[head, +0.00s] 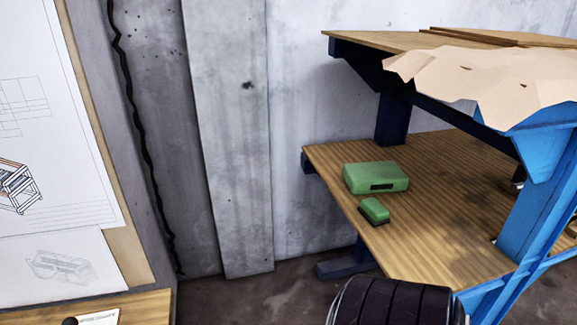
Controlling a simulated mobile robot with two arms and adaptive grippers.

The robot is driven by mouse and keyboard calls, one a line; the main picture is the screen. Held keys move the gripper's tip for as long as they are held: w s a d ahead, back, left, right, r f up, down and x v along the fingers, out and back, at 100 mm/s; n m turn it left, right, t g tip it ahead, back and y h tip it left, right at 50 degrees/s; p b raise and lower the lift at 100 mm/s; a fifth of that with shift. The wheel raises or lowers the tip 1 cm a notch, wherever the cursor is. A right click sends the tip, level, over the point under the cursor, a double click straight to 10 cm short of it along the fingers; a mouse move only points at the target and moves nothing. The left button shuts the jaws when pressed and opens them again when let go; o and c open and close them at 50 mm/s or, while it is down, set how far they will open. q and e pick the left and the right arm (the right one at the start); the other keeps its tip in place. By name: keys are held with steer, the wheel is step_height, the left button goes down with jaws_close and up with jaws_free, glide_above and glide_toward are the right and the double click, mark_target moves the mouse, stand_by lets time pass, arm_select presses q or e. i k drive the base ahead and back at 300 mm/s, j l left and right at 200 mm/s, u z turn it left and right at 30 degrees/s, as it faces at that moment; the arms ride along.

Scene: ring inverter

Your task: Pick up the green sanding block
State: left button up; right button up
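The green sanding block (374,210) is a small green piece with a dark underside. It lies near the left edge of the wooden lower shelf (440,235) of a blue-framed workbench. A larger green box (376,177) with a dark slot on its front sits just behind it.
The workbench's upper top (372,40) overhangs the shelf, with a ragged tan sheet (490,80) draped over its edge. A blue leg (535,210) stands at the right. Bare concrete wall (230,130) is behind.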

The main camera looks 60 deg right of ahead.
mark_target(376, 214)
steer(key=z, duration=2.55)
steer(key=i+j+z, duration=0.45)
steer(key=i+j, duration=0.2)
steer(key=i, duration=0.05)
